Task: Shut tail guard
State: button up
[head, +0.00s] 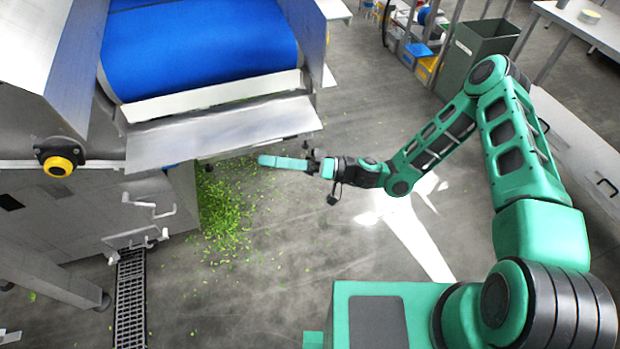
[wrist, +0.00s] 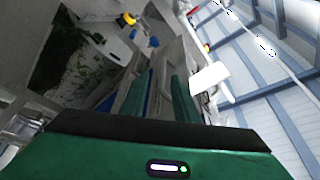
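The tail guard appears to be the grey metal flap (head: 225,133) at the near end of the blue belt (head: 200,45) in the head view. It sticks out toward me and slopes down, standing out from the pale bar (head: 215,97) at the belt's end. My gripper (head: 262,160) is just below the flap's near edge, toward its right end, with the fingers pointing left. I cannot tell whether it touches the flap. In the wrist view the two green fingers (wrist: 160,98) stand apart, with nothing clearly held between them. The flap is hard to make out there.
Green leaf scraps (head: 225,215) litter the floor below the machine. A yellow-and-black knob (head: 59,166) and white handles (head: 150,205) are on the machine's left side. A floor drain (head: 130,300) runs below it. A grey-green bin (head: 480,55) stands at the back right. The middle floor is open.

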jog(key=s+d+f+n+g+h, duration=0.2)
jog(key=s+d+f+g+h, duration=0.1)
jog(key=d+h, duration=0.4)
jog(key=shift+d+f+h, duration=0.4)
jog(key=shift+d+f, duration=0.05)
jog(key=shift+d, duration=0.9)
